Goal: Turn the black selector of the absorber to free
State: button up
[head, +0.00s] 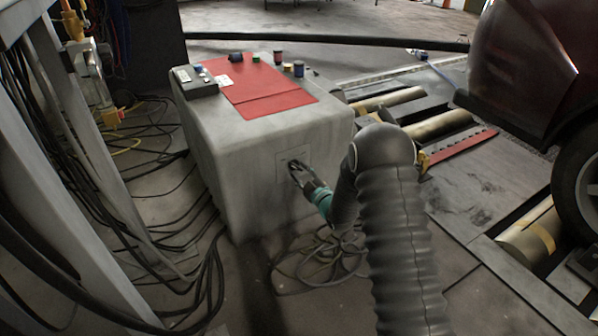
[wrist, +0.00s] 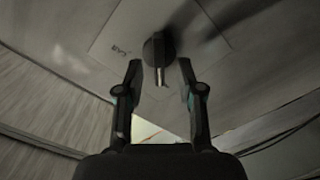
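The absorber is a large grey box (head: 235,175) with a pale plate (head: 284,157) on its front face. The black selector (wrist: 155,47) shows in the wrist view as a round knob with a narrow bar (wrist: 160,77) pointing down in the picture. It sits on the plate (wrist: 113,45), whose small lettering I cannot read surely. In the head view the selector is hard to tell apart from my gripper (head: 297,168), which is at the front face. In the wrist view my gripper (wrist: 160,70) is open; its fingertips lie either side of the bar, with gaps on both sides.
A red mat (head: 265,90) with several small jars and a black device (head: 195,82) lies on the box. Cables (head: 320,260) lie on the floor. A grey frame (head: 70,190) stands left; rollers (head: 435,125) and a dark red car (head: 530,65) are right.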

jog(key=v, duration=1)
jog(key=shift+s+d, duration=0.15)
